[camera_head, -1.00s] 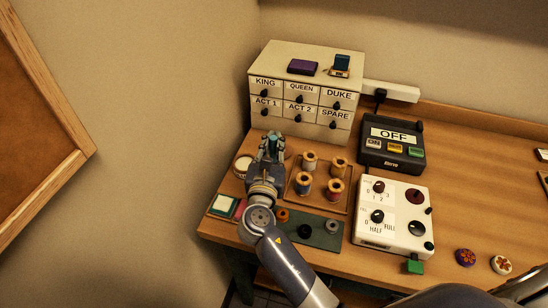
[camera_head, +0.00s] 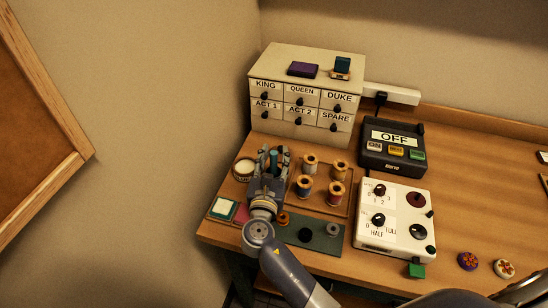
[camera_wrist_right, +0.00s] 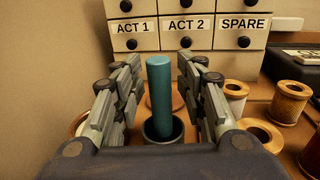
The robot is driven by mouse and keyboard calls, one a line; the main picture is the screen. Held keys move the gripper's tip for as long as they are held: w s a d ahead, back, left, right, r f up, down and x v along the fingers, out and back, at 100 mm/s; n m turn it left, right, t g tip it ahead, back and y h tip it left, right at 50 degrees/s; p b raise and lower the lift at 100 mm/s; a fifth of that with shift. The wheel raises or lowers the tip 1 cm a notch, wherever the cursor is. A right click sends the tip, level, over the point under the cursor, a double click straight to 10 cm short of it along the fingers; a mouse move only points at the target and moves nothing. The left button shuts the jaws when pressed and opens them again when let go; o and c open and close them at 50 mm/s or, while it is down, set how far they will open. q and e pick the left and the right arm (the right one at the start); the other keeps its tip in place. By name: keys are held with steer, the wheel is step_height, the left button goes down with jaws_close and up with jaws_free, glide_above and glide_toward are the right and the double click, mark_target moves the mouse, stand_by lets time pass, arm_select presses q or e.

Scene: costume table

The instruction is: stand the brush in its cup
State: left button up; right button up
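The brush (camera_wrist_right: 160,88) shows as a teal round handle, upright in the right wrist view. Its lower end is inside the dark round cup (camera_wrist_right: 163,133), and its bristles are not seen. In the head view the teal handle (camera_head: 273,160) shows between the fingers, and the cup is hidden behind my gripper. My right gripper (camera_head: 273,154) is open. In the right wrist view its fingers (camera_wrist_right: 160,100) stand on either side of the handle with a gap on both sides. My left gripper is not in view.
Thread spools (camera_head: 335,190) stand on a tray close right of my gripper. A round tin (camera_head: 244,168) is close left. The drawer cabinet (camera_head: 305,97) stands behind. A dark mat (camera_head: 318,238) with small round items lies in front, and a white control box (camera_head: 393,218) stands right.

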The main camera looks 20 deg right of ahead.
steer(key=shift+r, duration=0.1)
steer(key=b+v, duration=0.2)
steer(key=v, duration=1)
steer(key=shift+b, duration=0.35)
steer(key=shift+a, duration=0.1)
